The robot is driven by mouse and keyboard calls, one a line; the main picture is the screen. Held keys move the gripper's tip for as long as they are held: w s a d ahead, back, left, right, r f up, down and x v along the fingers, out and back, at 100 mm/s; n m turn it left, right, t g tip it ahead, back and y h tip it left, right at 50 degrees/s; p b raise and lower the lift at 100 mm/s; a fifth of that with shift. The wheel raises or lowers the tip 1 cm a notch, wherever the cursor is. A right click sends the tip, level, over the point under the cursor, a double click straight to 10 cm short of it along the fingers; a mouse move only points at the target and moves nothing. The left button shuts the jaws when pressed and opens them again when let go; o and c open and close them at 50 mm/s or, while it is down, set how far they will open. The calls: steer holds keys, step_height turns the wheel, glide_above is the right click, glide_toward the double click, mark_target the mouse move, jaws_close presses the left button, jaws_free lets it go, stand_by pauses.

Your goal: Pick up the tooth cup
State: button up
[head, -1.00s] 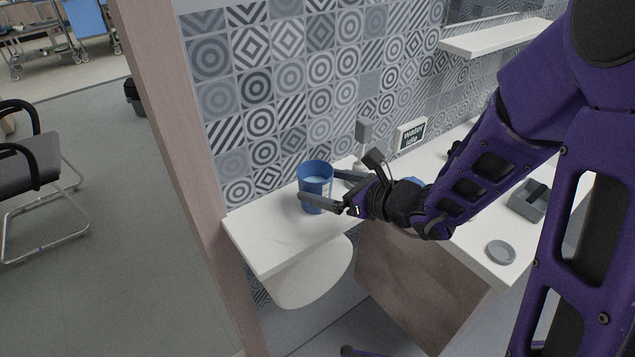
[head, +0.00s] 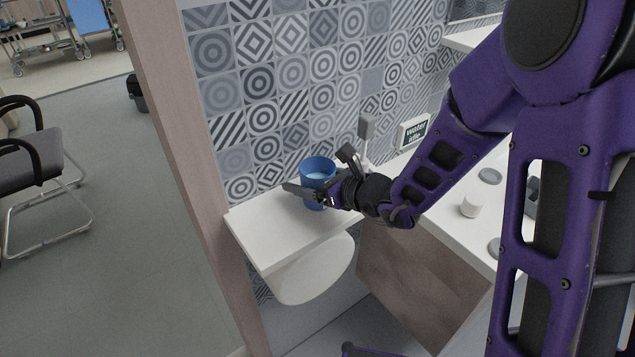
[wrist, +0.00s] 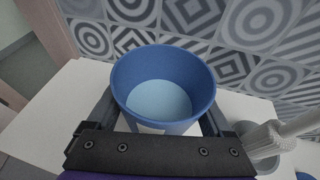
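The tooth cup (head: 318,167) is a blue tumbler with a paler blue inside. It stands upright on the white counter (head: 262,232) near the tiled wall. In the wrist view the cup (wrist: 163,62) fills the middle, with its open top facing the camera. My gripper (head: 300,190) is low at the cup, with one dark finger across its near side. In the wrist view the fingers of my gripper (wrist: 160,112) lie on either side of the cup and look spread apart. The cup's rim hides the fingertips, so contact cannot be seen.
A grey-headed upright item (head: 366,128) stands close behind the cup; in the wrist view a white ribbed piece (wrist: 275,135) is at right. A "water idle" sign (head: 414,132) and a small white cylinder (head: 471,205) are farther right. The counter's left end is bare.

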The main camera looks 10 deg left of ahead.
jaws_close()
steer(key=shift+r, duration=0.1)
